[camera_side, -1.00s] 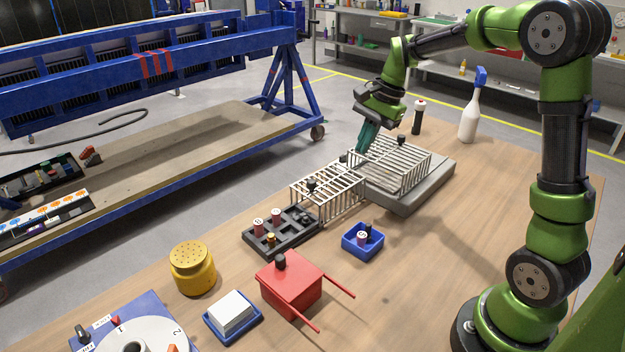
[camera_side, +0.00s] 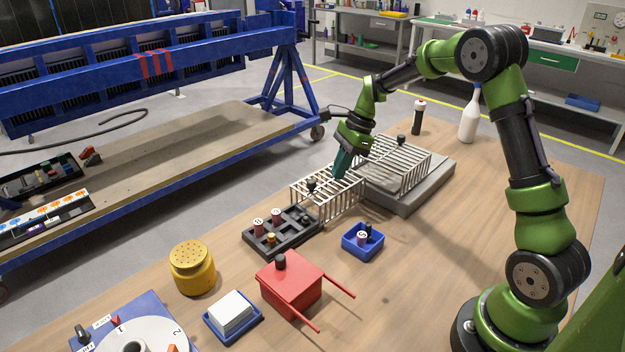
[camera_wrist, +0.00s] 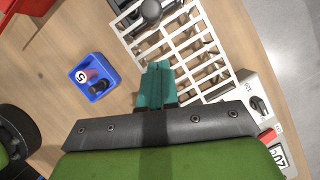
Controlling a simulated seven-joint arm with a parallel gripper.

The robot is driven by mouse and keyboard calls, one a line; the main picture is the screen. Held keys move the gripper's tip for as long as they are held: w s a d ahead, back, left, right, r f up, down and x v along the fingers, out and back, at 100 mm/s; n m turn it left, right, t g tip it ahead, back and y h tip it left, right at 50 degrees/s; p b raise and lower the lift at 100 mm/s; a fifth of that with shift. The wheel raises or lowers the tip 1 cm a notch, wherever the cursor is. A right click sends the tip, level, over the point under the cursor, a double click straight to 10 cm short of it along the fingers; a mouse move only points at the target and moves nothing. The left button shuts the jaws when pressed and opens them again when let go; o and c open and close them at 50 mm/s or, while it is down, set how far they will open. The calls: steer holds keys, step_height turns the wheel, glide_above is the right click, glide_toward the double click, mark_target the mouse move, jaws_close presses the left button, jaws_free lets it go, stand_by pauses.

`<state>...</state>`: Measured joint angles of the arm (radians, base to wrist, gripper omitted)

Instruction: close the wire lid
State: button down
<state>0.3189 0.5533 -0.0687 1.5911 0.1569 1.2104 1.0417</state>
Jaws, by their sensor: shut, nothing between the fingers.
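The wire lid (camera_side: 330,200) is a pale wire grid, folded out to the left of the wire basket (camera_side: 405,160), which stands on a grey base (camera_side: 425,192). The lid's black knob (camera_side: 311,184) is near its left end. The lid (camera_wrist: 192,48) and knob (camera_wrist: 150,10) also show in the wrist view. My gripper (camera_side: 341,172) has teal fingers, shut and empty, pointing down at the lid near its basket end. In the wrist view the fingertips (camera_wrist: 155,68) overlap the lid's edge; I cannot tell whether they touch it.
A black tray with round parts (camera_side: 282,238) lies left of and partly by the lid. A small blue bin (camera_side: 362,240) and a red box with rods (camera_side: 290,284) stand in front. A white spray bottle (camera_side: 468,118) and a dark bottle (camera_side: 418,118) stand behind.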

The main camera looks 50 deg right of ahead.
mark_target(324, 188)
steer(key=shift+w+a+r, duration=0.1)
steer(key=shift+w+a, duration=0.2)
steer(key=shift+a, duration=0.3)
steer(key=shift+w+a+f, duration=0.1)
steer(key=shift+w+a, duration=0.15)
steer(key=shift+a, duration=0.35)
steer(key=shift+w+a+r, duration=0.1)
steer(key=shift+w+a, duration=0.2)
steer(key=shift+a, duration=0.3)
steer(key=shift+a, duration=0.1)
steer(key=a, duration=1.6)
steer(key=shift+w, duration=0.4)
steer(key=shift+d, duration=0.15)
